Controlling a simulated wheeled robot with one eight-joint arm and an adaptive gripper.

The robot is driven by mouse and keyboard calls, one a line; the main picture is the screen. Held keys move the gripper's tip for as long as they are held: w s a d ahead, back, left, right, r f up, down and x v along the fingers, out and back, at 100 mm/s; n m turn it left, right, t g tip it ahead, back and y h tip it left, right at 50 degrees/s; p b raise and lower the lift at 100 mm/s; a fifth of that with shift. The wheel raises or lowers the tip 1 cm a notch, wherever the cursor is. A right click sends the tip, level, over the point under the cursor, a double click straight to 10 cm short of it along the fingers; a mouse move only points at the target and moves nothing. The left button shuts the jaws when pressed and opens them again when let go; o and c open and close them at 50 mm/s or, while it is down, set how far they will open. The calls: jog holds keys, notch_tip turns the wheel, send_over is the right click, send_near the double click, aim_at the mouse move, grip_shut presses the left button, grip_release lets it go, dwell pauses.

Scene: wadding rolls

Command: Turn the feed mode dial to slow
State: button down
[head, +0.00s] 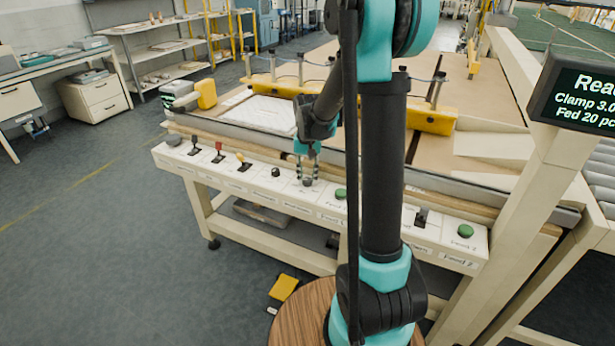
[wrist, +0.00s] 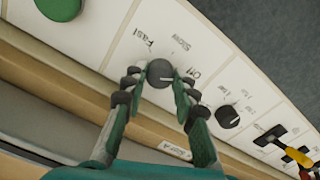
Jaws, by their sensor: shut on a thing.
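The feed mode dial (wrist: 160,71) is a dark round knob on the white control panel, with Fast, Slow and Off printed around it. In the wrist view its pale pointer mark points right, roughly toward Off. My gripper (wrist: 156,82) has its fingertips on either side of the knob and is shut on it.
A second black knob (wrist: 227,116) sits close beside my fingers. The panel (head: 240,172) also carries red and yellow levers and green buttons (head: 465,231). A status screen (head: 580,97) stands at the right. Yellow clamp bar (head: 430,119) lies behind my arm.

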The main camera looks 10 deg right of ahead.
aim_at(308, 179)
jog(key=n, duration=1.1)
jog(key=shift+n, duration=0.3)
dwell(0.5)
jog(key=c, duration=1.2)
grip_release()
notch_tip(308, 179, up, 12)
jog(key=shift+r, duration=0.1)
